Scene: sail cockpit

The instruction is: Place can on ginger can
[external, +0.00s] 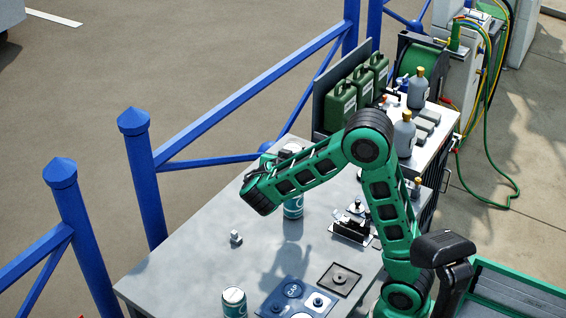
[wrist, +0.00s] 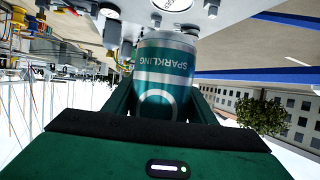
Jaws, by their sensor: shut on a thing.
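My gripper (wrist: 165,100) is shut on a teal can (wrist: 165,75) with silver ends. The word SPARKLING reads upside down in the wrist view, which is itself inverted, so the can is about upright. In the external view my gripper is over the far half of the table, and the arm hides most of the held can. A teal can with a white mark (external: 293,207) shows just below the arm. Whether the held can touches it is hidden. Another teal can (external: 234,300) stands at the table's near edge. I cannot read which can is ginger.
The grey table (external: 190,265) is clear at left, apart from a small metal piece (external: 236,238). Blue plates (external: 292,291), a dark tray (external: 340,279) and a black fixture (external: 352,228) lie at right. Green jugs (external: 341,106) and grey bottles (external: 404,135) stand beyond. A blue railing (external: 240,88) runs behind.

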